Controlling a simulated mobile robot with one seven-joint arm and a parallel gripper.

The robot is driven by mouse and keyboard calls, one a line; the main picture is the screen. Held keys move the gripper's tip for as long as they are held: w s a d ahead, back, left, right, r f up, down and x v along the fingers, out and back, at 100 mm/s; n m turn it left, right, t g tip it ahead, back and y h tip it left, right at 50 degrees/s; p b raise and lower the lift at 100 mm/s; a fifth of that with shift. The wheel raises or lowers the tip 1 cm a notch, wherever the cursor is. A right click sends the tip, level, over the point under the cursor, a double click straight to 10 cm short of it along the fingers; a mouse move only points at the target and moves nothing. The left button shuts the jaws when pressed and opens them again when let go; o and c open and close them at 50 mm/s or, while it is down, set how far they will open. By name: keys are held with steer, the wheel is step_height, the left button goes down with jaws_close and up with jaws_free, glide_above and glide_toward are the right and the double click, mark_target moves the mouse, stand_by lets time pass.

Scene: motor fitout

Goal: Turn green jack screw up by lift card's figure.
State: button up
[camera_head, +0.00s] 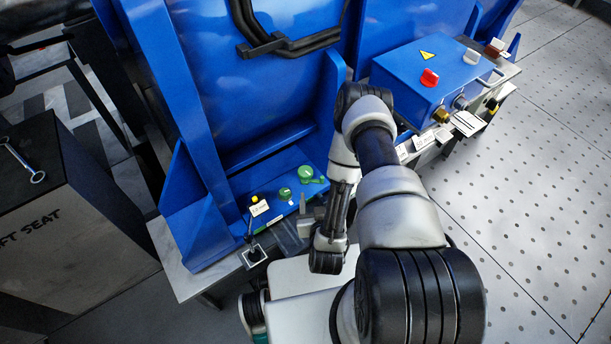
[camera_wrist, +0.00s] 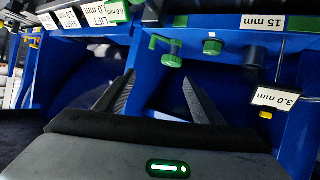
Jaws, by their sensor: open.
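In the wrist view a green screw with a crank handle (camera_wrist: 173,49) stands on the blue frame, beside a plain round green knob (camera_wrist: 213,47). Both show in the head view as the cranked part (camera_head: 307,173) and the knob (camera_head: 285,193). I cannot tell for certain which is the jack screw. A white card reading LIFT (camera_wrist: 104,14) is at the wrist view's top edge; its figure ends in ".0 mm" but its first digit is unclear. My gripper (camera_wrist: 158,79) is open and empty, its fingers apart and short of the cranked green part, touching nothing visible.
A 3.0 mm card (camera_wrist: 277,97) stands near a yellow knob (camera_wrist: 265,115). A 15 mm label (camera_wrist: 263,22) is above. Blue upright walls flank the green parts.

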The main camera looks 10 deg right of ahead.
steer(key=s+a+y, duration=0.1)
steer(key=s, duration=0.2)
steer(key=t+b, duration=0.1)
steer(key=b, duration=0.4)
glide_toward(305, 172)
steer(key=x, duration=0.8)
steer(key=shift+w+d+f, duration=0.1)
steer(key=shift+w+d, duration=0.1)
steer(key=shift+w, duration=0.1)
steer(key=shift+c, duration=0.2)
steer(key=c, duration=1)
steer(key=shift+a+m, duration=0.15)
steer(key=shift+m, duration=0.15)
steer(key=shift+m+h, duration=0.5)
steer(key=shift+h, duration=0.2)
